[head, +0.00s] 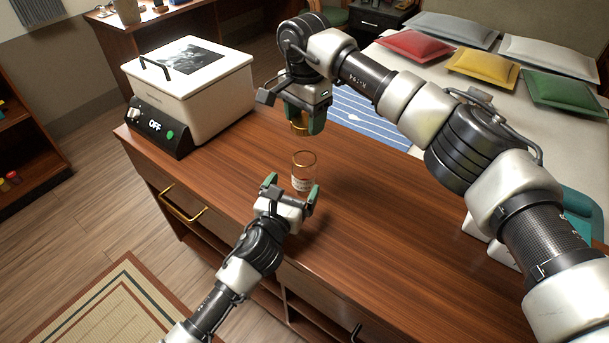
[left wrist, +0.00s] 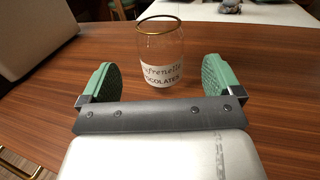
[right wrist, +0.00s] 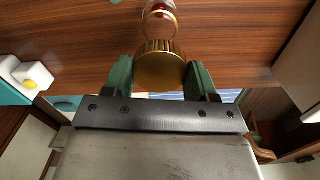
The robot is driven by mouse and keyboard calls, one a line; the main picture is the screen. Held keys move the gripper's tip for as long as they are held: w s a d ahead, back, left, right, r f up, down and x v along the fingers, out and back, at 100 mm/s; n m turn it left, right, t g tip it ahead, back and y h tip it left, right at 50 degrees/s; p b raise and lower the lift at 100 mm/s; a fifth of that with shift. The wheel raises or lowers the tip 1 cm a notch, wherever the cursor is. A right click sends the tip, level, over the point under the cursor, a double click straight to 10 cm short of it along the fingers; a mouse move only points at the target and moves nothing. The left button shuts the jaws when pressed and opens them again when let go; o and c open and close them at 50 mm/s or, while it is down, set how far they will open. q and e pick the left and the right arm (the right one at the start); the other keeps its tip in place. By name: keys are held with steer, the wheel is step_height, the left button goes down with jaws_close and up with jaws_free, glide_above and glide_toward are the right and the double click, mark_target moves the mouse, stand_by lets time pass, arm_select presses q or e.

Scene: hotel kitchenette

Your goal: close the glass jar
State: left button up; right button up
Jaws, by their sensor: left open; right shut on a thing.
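The glass jar (head: 303,172) stands upright and open on the wooden counter, with a gold rim and a white label. It also shows in the left wrist view (left wrist: 161,50), just beyond my left fingers. My left gripper (head: 290,192) is open, its fingers apart and pointing at the jar without closing on it. My right gripper (head: 306,122) is above and behind the jar, shut on the gold lid (right wrist: 160,66). The lid shows only partly between the fingers in the head view (head: 299,123). The lid is apart from the jar, which shows beyond it in the right wrist view.
A white appliance (head: 205,95) with a dark panel reading OFF stands on the counter's left end. A bed (head: 440,100) with coloured pillows lies behind the counter.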

mark_target(300, 175)
arm_select(q)
steer(key=x, duration=0.6)
steer(key=shift+w+d, duration=0.15)
steer(key=shift+w, duration=0.2)
arm_select(e)
steer(key=shift+w, duration=0.1)
arm_select(q)
steer(key=shift+c, duration=0.2)
steer(key=c, duration=1.3)
arm_select(e)
steer(key=shift+f, duration=2.5)
steer(key=shift+f, duration=0.9)
steer(key=shift+f, duration=0.55)
